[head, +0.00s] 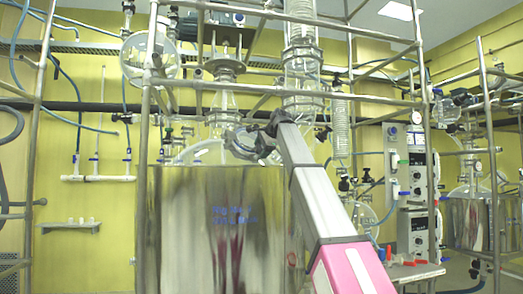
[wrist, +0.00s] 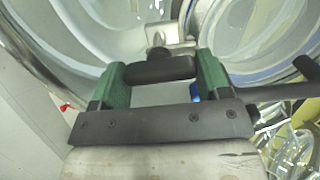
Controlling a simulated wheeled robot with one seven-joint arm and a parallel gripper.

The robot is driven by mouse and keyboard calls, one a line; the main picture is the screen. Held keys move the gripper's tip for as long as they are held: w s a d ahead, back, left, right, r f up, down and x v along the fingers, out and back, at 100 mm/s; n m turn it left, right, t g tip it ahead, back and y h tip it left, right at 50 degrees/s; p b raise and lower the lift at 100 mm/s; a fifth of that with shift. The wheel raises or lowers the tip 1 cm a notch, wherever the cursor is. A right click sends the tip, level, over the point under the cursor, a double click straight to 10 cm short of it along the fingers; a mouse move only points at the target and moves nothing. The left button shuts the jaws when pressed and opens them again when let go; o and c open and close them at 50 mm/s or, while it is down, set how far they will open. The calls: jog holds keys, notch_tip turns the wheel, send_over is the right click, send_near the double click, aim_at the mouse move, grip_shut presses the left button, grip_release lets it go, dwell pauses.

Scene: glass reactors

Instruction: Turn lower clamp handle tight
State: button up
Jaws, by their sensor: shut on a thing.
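The lower clamp handle (wrist: 160,70) is a short black bar in the wrist view, lying nearly level in front of the glass vessel. My gripper (wrist: 161,75) is shut on it, with one green finger pad against each end. A small dark knob (wrist: 158,52) shows just behind the bar. In the head view my arm reaches up from the lower right, and my gripper (head: 252,143) is at the neck area on top of the large steel-jacketed reactor (head: 215,225). The handle itself cannot be made out there.
Curved glass walls and rims (wrist: 265,75) close in behind my gripper. A dark lever (wrist: 304,67) sticks in at the right. Metal frame posts (head: 145,150) stand around the reactor. A glass column (head: 302,70) rises just above my gripper. A control box (head: 412,170) stands at right.

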dwell(0.4)
jog(key=o, duration=0.9)
jog(key=shift+s+d+r, duration=0.1)
jog(key=v, duration=1)
jog(key=shift+s+r, duration=0.1)
jog(key=shift+s, duration=0.15)
jog(key=shift+d, duration=0.1)
